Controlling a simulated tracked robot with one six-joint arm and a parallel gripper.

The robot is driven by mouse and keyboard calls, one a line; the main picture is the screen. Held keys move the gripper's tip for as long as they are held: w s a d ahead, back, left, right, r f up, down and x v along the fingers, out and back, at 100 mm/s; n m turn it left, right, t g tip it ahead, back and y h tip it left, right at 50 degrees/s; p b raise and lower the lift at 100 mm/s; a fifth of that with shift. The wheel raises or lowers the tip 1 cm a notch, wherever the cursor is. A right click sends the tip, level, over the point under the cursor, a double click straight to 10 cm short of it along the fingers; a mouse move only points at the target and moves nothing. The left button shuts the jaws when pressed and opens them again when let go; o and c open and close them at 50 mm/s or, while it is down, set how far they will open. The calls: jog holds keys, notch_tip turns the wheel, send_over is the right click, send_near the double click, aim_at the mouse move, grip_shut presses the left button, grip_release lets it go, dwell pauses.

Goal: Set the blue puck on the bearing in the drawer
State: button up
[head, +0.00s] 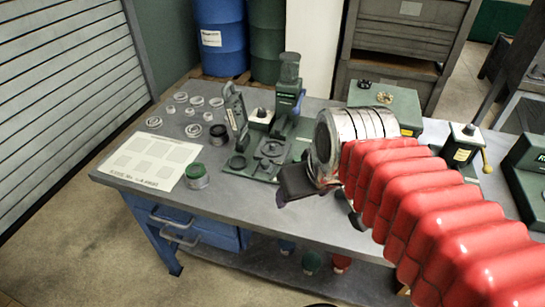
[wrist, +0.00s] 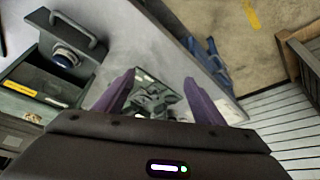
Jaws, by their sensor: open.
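My gripper (wrist: 159,78) is open and empty, its two purple fingers apart above the bench. In the head view my gripper (head: 287,195) is right of the green press fixture, partly hidden by my wrist. In the wrist view an open grey-green drawer (wrist: 40,82) with a handle is at upper left, apart from my fingers. In it is a pale round bearing (wrist: 58,62) with a round blue top, which looks like the blue puck (wrist: 66,58) sitting on the bearing. Contact between them is too small to confirm. My arm hides the drawer in the head view.
The green press (head: 287,95) stands mid-bench. A green-topped round part (head: 196,175) is beside a marked sheet (head: 152,162); several metal rings lie behind it. A green cabinet (head: 390,97) stands behind my wrist. The bench's front edge (head: 270,225) is close; bare surface lies near it.

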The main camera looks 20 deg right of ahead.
jog(key=shift+s+a+f, duration=0.3)
jog(key=shift+s+a, duration=0.3)
jog(key=shift+s+a+f, duration=0.25)
jog(key=shift+s+a, duration=0.3)
